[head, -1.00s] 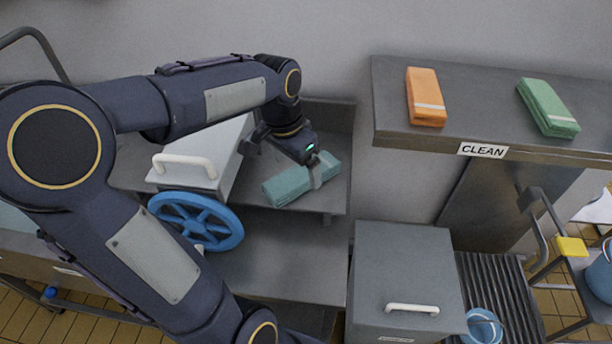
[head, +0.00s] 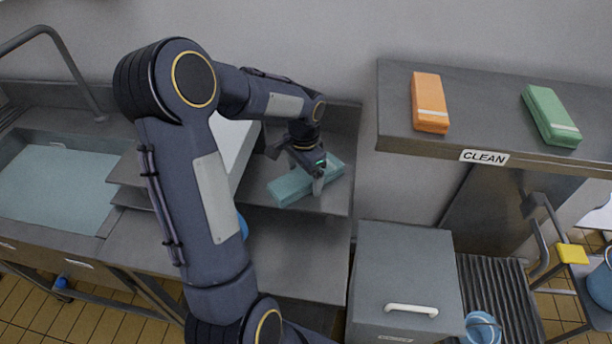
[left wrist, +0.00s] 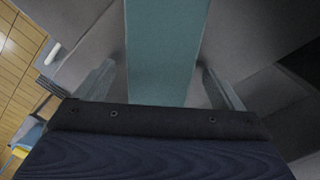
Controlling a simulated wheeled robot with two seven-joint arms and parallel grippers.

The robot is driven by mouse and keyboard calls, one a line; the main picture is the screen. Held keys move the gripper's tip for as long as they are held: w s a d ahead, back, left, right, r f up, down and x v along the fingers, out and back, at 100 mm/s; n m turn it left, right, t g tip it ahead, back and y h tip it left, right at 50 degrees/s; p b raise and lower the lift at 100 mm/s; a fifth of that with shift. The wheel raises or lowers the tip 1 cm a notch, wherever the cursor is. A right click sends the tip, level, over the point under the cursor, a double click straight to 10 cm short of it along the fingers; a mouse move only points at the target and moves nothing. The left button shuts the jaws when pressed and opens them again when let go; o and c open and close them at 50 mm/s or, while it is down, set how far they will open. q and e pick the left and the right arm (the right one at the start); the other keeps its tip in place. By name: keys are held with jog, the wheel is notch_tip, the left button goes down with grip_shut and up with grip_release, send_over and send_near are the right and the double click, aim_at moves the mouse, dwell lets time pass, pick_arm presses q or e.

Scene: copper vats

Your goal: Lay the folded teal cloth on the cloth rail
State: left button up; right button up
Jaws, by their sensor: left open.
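The folded teal cloth (head: 292,187) lies on a grey metal shelf against the back wall, partly covered by my gripper. My left gripper (head: 318,184) is over the cloth's right part, pointing down. In the left wrist view the teal cloth (left wrist: 165,50) runs between the two spread fingers of the left gripper (left wrist: 158,74), with gaps on both sides. The gripper is open and not clamped on it. I cannot make out the cloth rail in these frames. My right gripper is not in view.
A wall shelf marked CLEAN (head: 388,118) holds an orange cloth (head: 430,103) and a green cloth (head: 550,115). A grey lidded box (head: 405,260) stands below. A water-filled basin (head: 55,190) is at left. A pale box (head: 235,145) stands left of the cloth.

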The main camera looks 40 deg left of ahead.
pick_arm(q)
jog(key=shift+f, duration=0.2)
jog(key=c, duration=1.3)
jog(key=shift+r, duration=0.1)
jog(key=shift+c, duration=0.2)
jog(key=shift+r, duration=0.1)
jog(key=shift+r, duration=0.25)
notch_tip(320, 180, up, 2)
jog(key=shift+r, duration=0.1)
jog(key=s+d+r+b, duration=0.3)
jog(key=s+d+r, duration=0.5)
jog(key=s+r, duration=0.2)
jog(key=shift+s+d, duration=0.25)
jog(key=shift+s, duration=0.35)
